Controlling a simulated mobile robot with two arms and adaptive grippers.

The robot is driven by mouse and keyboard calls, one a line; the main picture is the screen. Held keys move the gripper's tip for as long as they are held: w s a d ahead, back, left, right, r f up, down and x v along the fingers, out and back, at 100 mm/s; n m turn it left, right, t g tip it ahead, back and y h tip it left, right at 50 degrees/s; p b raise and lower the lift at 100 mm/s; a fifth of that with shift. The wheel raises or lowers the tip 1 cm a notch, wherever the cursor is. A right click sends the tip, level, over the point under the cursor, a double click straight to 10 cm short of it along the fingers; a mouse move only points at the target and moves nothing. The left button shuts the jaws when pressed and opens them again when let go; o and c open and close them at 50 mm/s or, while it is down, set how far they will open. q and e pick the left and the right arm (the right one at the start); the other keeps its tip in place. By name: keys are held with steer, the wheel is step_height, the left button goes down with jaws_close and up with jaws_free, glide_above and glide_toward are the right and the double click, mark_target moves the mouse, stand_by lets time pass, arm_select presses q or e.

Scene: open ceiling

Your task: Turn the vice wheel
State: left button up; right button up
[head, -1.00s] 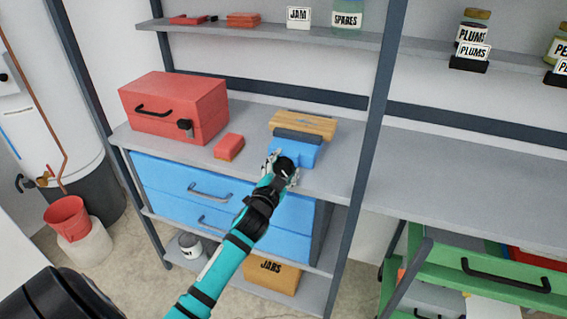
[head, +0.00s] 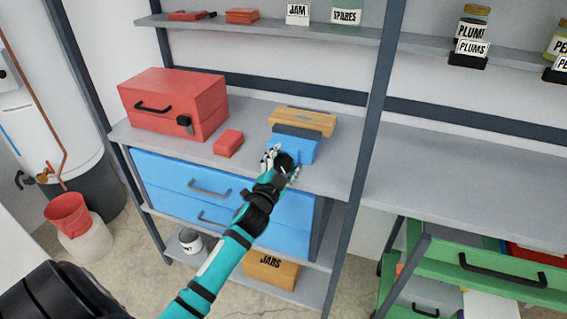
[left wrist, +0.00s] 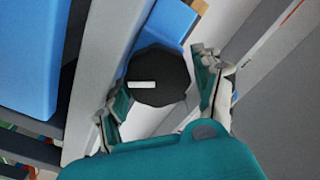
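The blue vice (head: 291,148) sits on the shelf top, with a dark jaw and a wooden block (head: 303,121) behind it. Its black wheel (head: 285,160) faces my left gripper (head: 282,163). In the left wrist view the wheel (left wrist: 158,77) is a dark faceted disc with a white mark, in front of the blue vice body (left wrist: 170,22). My left gripper (left wrist: 160,82) is open, with one finger on each side of the wheel. Gaps show between the fingers and the rim. My right gripper is not in view.
A red toolbox (head: 172,102) and a small red block (head: 228,143) stand left of the vice. Blue drawers (head: 225,190) are below. A dark rack post (head: 366,150) rises to the right. The shelf (head: 460,173) beyond it is bare.

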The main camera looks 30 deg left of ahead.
arm_select(q)
steer(key=shift+o, duration=0.4)
steer(key=shift+s+f, duration=0.15)
steer(key=v, duration=0.7)
steer(key=shift+s+d+r, duration=0.15)
steer(key=shift+s+r, duration=0.05)
steer(key=shift+s, duration=0.15)
